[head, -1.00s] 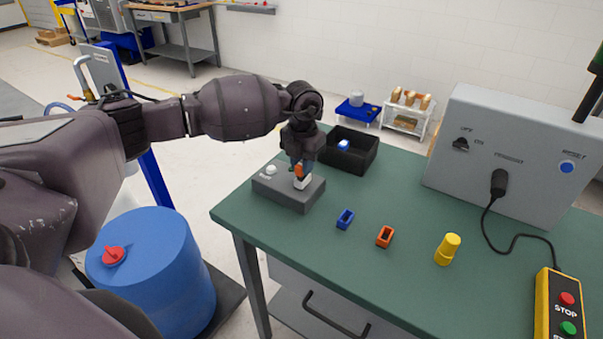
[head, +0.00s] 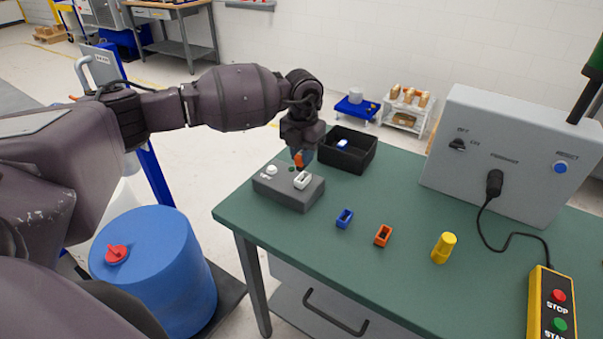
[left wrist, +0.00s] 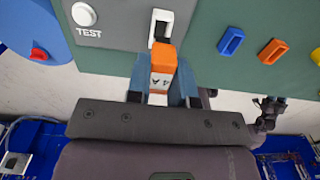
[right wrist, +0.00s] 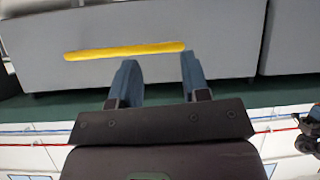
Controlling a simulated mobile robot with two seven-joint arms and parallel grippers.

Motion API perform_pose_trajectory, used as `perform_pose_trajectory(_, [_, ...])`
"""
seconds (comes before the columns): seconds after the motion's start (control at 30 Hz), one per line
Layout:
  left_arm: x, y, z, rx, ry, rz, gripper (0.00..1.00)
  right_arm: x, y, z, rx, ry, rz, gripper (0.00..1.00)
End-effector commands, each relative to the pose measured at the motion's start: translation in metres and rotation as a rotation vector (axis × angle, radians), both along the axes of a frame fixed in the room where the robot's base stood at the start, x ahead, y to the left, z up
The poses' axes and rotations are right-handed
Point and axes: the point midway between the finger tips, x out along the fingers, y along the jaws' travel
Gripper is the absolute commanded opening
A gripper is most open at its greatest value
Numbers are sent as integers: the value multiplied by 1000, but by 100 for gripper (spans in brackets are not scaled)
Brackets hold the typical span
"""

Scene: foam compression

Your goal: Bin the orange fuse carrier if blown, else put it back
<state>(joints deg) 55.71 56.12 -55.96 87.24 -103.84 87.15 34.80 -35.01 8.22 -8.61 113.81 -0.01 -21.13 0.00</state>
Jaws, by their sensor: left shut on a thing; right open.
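My left gripper (head: 301,156) is shut on the orange fuse carrier (head: 299,160), which is marked "4 A" in the left wrist view (left wrist: 162,65). The carrier is above the grey test box (head: 285,194), clear of its white socket (head: 302,180). The socket looks empty in the left wrist view (left wrist: 160,28). A white TEST button (left wrist: 84,14) is on the box. An orange holder (head: 383,235) and a blue holder (head: 344,218) stand empty on the green table. A black bin (head: 362,160) holds a blue-and-white piece. My right gripper (right wrist: 158,85) is open and empty.
A yellow cylinder (head: 444,248) stands right of the holders. A grey cabinet (head: 500,150) with a cable and a yellow STOP/START box (head: 552,305) take up the right side. A blue drum (head: 155,265) stands left of the table.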

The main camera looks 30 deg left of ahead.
Motion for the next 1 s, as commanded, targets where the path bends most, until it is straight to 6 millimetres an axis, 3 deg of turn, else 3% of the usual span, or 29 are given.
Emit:
perform_pose_trajectory(0.5, [0,0,14,0,0,0,0,12,2,18,0,-31,7,43])
perform_pose_trajectory(1.0, [0,0,13,0,0,0,0,4,1,12,0,-12,2,43])
